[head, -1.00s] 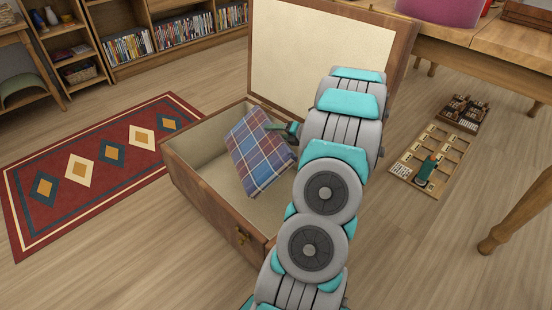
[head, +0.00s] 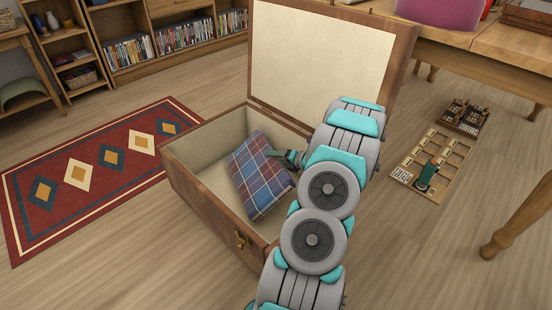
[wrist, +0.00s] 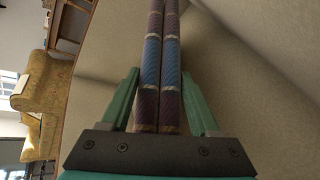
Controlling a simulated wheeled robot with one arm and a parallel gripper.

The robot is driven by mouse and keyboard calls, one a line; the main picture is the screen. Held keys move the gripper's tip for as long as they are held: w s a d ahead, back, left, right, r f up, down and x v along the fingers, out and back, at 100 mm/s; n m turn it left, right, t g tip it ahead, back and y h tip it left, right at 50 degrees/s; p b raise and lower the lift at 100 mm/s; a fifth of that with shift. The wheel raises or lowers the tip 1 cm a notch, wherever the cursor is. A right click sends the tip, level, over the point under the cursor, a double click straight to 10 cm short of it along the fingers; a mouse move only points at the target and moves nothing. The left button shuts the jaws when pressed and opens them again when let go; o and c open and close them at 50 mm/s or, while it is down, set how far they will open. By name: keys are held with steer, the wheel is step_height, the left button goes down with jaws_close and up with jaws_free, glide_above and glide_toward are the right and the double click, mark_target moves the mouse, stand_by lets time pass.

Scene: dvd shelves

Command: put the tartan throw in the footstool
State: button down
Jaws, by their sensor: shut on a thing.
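The tartan throw (head: 259,177), folded flat in blue, red and white plaid, is inside the open footstool (head: 206,201), a brown box with a pale lining and its lid (head: 325,70) raised. The throw is tilted, within the walls; whether it touches the bottom I cannot tell. My gripper (head: 296,157) is shut on the throw's right edge, partly hidden by my arm. In the wrist view the green fingers of my gripper (wrist: 158,105) stand on both sides of the folded throw (wrist: 161,65), with the pale lining around it.
A red patterned rug (head: 100,175) lies left of the footstool. Shelves of DVDs (head: 160,40) stand at the back. A wooden table (head: 480,45) is at the right, with a sorting tray (head: 434,160) on the floor below.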

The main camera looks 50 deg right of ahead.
steer(key=shift+f, duration=0.1)
steer(key=shift+c, duration=0.6)
jaws_free()
steer(key=shift+s+r, duration=0.1)
steer(key=shift+r, duration=0.15)
steer(key=v, duration=1.1)
steer(key=shift+s+p, duration=0.35)
steer(key=shift+p, duration=0.05)
